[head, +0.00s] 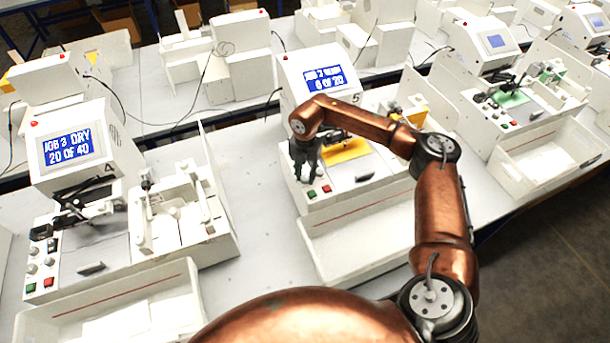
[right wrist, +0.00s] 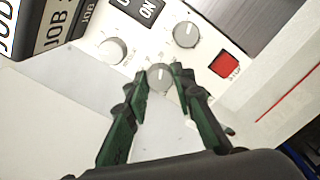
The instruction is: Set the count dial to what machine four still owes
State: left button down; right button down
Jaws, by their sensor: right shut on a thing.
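Machine four (head: 85,150), at the left in the head view, has a blue screen (head: 68,148) reading "JOB 3 DRY 20 OF 40". My right gripper (head: 307,176) is at the front control panel of machine five (head: 318,75), whose screen reads "6 OF 20" on its lower line. In the right wrist view my right gripper (right wrist: 162,84) is shut on a small round grey knob (right wrist: 159,74) with a pale pointer mark. The knob's label is hidden. In the head view the gripper covers the machine's knobs. My left gripper is not in view.
In the right wrist view, two other knobs (right wrist: 185,34), an ON switch (right wrist: 149,10) and a red STOP button (right wrist: 223,65) are close by. Machine four's knobs (head: 32,268) and buttons are at far left. An empty white tray (head: 360,235) lies before machine five.

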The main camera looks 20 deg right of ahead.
aim_at(305, 177)
jog(key=c, duration=1.9)
grip_release()
jog(key=shift+r, duration=0.1)
notch_tip(305, 177, up, 12)
